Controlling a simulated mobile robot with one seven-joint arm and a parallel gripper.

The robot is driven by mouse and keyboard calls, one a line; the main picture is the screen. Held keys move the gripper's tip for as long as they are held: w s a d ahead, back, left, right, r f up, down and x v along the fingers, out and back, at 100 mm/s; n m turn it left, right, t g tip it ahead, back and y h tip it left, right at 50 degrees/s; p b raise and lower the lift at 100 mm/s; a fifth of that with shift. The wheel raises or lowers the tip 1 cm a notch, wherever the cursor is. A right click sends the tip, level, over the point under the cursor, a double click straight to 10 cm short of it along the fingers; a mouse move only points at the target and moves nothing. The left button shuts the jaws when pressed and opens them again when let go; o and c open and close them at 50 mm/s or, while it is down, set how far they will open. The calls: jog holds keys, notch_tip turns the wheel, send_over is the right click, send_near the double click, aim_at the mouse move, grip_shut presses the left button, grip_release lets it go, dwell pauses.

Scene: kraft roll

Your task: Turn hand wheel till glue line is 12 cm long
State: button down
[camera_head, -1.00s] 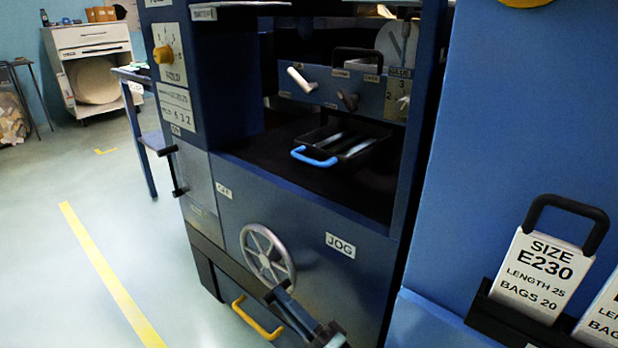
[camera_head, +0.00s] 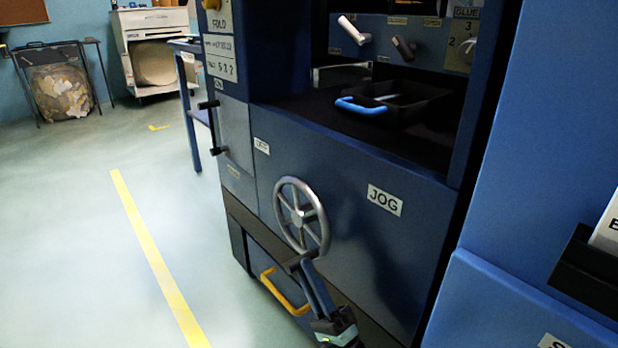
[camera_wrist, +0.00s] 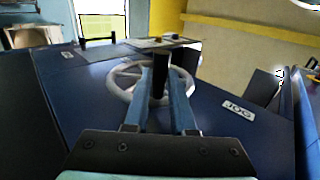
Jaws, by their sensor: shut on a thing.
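The grey spoked hand wheel (camera_head: 299,216) is on the dark blue front of the machine, left of the JOG label (camera_head: 384,200). My gripper (camera_head: 302,264) is at the wheel's lower rim. In the wrist view, its two blue fingers (camera_wrist: 161,78) are shut on the wheel's dark upright handle (camera_wrist: 161,60), with the wheel rim (camera_wrist: 121,83) behind them. The GLUE panel (camera_head: 462,38) with a small dial is at the upper right. A black tray with a blue handle (camera_head: 358,105) sits in the machine opening. I see no glue line in these views.
A yellow drawer handle (camera_head: 283,292) is just left of my gripper, below the wheel. A black bar handle (camera_head: 213,128) stands out at the machine's left. Blue casing (camera_head: 540,150) stands close at the right. Open floor with a yellow line (camera_head: 150,255) is at the left.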

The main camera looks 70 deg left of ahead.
jog(key=shift+a+r, duration=0.1)
jog(key=shift+r, duration=0.1)
jog(key=c, duration=0.8)
grip_release()
jog(key=shift+o, duration=0.2)
jog(key=shift+f, duration=0.1)
jog(key=b+v, duration=0.4)
jog(key=v, duration=0.9)
jog(key=shift+s, duration=0.1)
